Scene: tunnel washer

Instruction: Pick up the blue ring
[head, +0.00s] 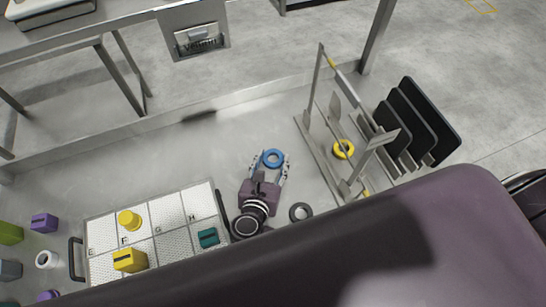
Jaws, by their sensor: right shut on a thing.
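The blue ring (273,158) is between the fingertips of my right gripper (271,163), over the grey work surface. The right gripper is shut on the ring, with a finger on each side of it. I cannot tell whether the ring touches the surface or is lifted. My left gripper is not in view.
A dark ring (300,212) lies right of my right wrist. A yellow ring (343,149) is in the metal rack (318,150), beside black plates (415,120). A lettered tray (102,232) with yellow and teal pieces is at left. The surface behind the gripper is clear.

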